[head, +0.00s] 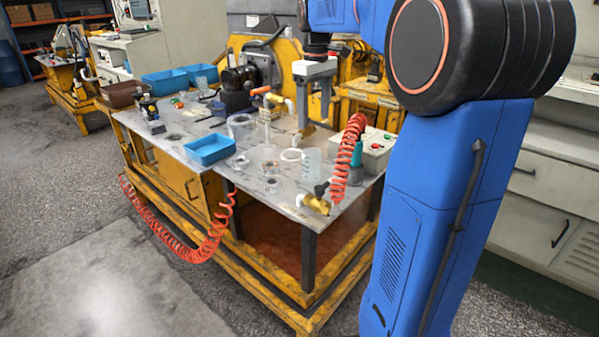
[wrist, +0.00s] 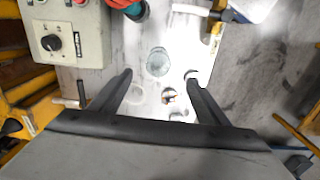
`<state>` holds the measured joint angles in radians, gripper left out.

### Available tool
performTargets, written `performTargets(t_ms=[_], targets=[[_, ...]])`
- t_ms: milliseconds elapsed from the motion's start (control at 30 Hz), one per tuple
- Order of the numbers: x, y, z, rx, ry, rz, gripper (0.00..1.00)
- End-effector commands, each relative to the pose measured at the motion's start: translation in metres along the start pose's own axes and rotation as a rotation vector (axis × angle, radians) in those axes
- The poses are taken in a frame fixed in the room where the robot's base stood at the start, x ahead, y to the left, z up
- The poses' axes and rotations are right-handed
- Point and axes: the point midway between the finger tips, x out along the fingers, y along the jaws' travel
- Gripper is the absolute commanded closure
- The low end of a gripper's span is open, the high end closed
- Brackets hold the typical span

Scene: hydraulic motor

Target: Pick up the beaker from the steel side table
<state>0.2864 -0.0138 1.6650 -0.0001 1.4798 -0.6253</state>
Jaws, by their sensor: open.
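A clear glass beaker (head: 311,161) stands on the steel table (head: 300,184), near its right front part, beside a teal-handled tool. In the wrist view a round clear vessel (wrist: 158,62), seen from above, looks like this beaker. It lies between and just beyond my fingertips in the picture. My gripper (head: 314,122) is open and empty above the table, behind the beaker in the head view. Its two dark fingers (wrist: 159,75) point down towards the tabletop. The exact height of the fingertips over the beaker cannot be told.
A grey control box (head: 372,150) stands to the right, with a red coiled hose (head: 351,150) before it. Another clear vessel (head: 240,126), a blue tray (head: 209,148) and small metal parts stand to the left. A brass fitting (head: 316,204) lies near the front corner.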

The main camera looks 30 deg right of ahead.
Motion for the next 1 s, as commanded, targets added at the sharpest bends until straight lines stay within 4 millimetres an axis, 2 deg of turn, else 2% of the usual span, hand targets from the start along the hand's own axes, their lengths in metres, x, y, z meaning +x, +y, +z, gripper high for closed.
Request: performTargets(t_ms=[133,233,700,833,1000], targets=[[0.002,0.008,-0.004,-0.009,-0.009,-0.007,0.31],[0.011,0.008,-0.004,-0.010,-0.010,-0.008,0.31],[0.093,0.007,-0.004,-0.010,-0.011,-0.008,0.31],[0.111,0.007,-0.004,-0.010,-0.011,-0.008,0.31],[0.121,0.007,-0.004,-0.010,-0.009,-0.007,0.31]])
